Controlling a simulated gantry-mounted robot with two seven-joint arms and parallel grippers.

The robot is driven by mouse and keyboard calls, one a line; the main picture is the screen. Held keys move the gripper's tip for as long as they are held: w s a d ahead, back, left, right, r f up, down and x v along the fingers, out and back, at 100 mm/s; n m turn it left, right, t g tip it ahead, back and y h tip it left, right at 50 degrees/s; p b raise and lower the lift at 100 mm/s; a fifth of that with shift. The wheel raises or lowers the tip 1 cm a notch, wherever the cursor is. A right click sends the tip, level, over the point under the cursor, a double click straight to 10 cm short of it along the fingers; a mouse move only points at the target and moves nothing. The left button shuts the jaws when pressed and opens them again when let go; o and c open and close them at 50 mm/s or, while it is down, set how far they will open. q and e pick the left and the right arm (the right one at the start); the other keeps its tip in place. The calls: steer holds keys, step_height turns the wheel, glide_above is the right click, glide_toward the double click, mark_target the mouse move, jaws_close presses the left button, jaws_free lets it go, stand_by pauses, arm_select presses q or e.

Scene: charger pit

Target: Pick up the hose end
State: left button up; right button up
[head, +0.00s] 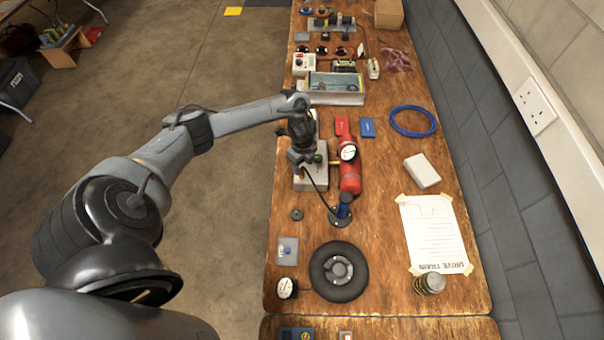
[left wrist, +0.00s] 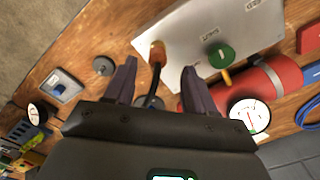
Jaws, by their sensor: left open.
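A thin black hose (left wrist: 156,78) with an orange-brown end (left wrist: 157,52) shows in the left wrist view, between my two fingers. That end lies over or against a pale grey-white box (left wrist: 190,35); contact is unclear. In the head view the hose (head: 323,193) curves from under my gripper toward a blue-topped stand (head: 343,205). My left gripper (left wrist: 159,66) is open, with a finger on either side of the hose and gaps between. In the head view my left gripper (head: 302,155) hangs over the box (head: 312,182) and hides the hose end. My right gripper is out of view.
A green knob (left wrist: 221,55) with a yellow stem and a red cylinder (head: 351,180) with a dial (head: 348,151) stand close right of the gripper. A black wheel (head: 338,272) lies nearer. Bare wood (head: 385,230) lies left of the paper sheet (head: 434,236).

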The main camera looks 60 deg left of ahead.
mark_target(302, 169)
arm_select(q)
step_height(302, 169, down, 4)
steer(key=shift+s+f, duration=0.15)
steer(key=shift+f+b, duration=0.3)
steer(key=shift+f, duration=0.35)
jaws_close()
steer(key=shift+r, duration=0.2)
